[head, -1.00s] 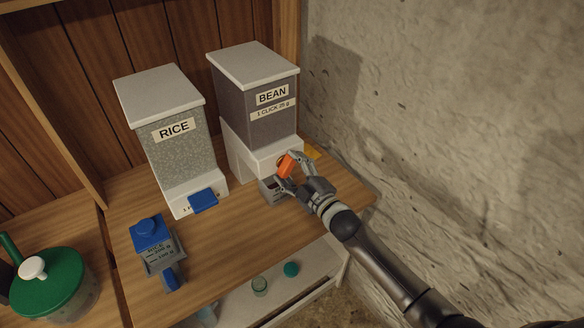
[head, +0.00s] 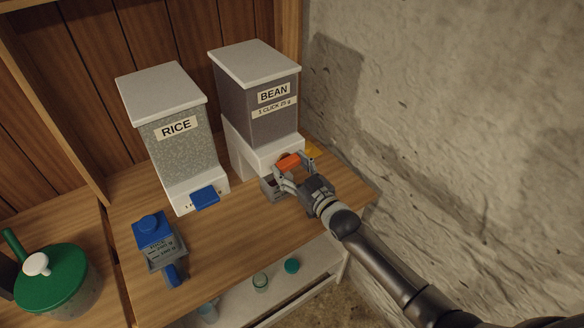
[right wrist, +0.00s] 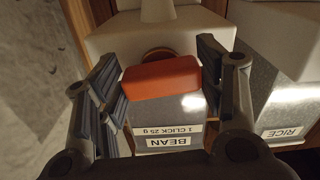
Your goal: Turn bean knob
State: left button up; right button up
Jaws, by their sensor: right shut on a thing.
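The bean dispenser (head: 262,100) stands at the back of the counter, a dark grey bin labelled BEAN and 1 CLICK 25 g on a white base. Its orange-red knob (head: 288,161) is a bar on the front of the base, now lying nearly level. My right gripper (right wrist: 162,82) is shut on the knob, one finger at each end of the bar in the right wrist view. A grey cup (head: 270,190) sits under the knob, partly hidden by my gripper. My left gripper is not in view.
The rice dispenser (head: 172,125) with a blue knob (head: 205,197) stands to the left. A blue and grey measuring container (head: 157,240) lies in front of it. A green-lidded pot (head: 50,283) is at far left. A rough wall (head: 460,110) closes the right side.

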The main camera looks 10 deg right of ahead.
jog(key=shift+f+m, duration=0.1)
jog(key=shift+m, duration=0.5)
jog(key=o, duration=1)
jog(key=v, duration=1.2)
